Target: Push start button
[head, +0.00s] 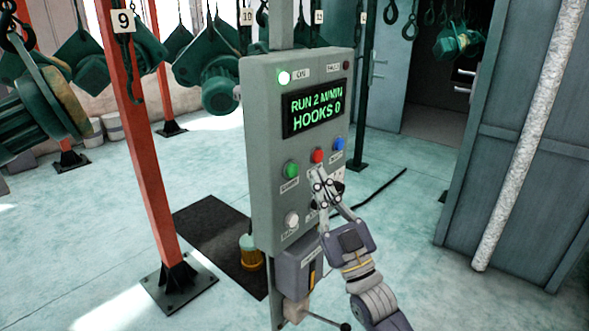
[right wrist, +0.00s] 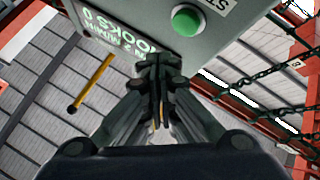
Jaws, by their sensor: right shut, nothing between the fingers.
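The grey control box (head: 262,130) stands on a post in the middle of the head view. Its green button (head: 291,170) sits at the left of a row, with a red button (head: 318,155) and a blue button (head: 338,144) to its right. The green button also shows in the right wrist view (right wrist: 186,20), beside a cut-off label starting "ST". My right gripper (head: 321,180) is shut and empty, its tips in front of the panel just below the red button; contact cannot be told. Its fingers (right wrist: 156,65) hide part of the panel. My left gripper is out of view.
The display (head: 315,108) reads "RUN 2 M/MIN HOOKS 0", and a lit lamp (head: 284,77) is above it. A white knob (head: 291,219) is low on the panel. A red post (head: 140,150) and a dark mat (head: 210,225) are at left. Green hoists (head: 220,85) hang behind.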

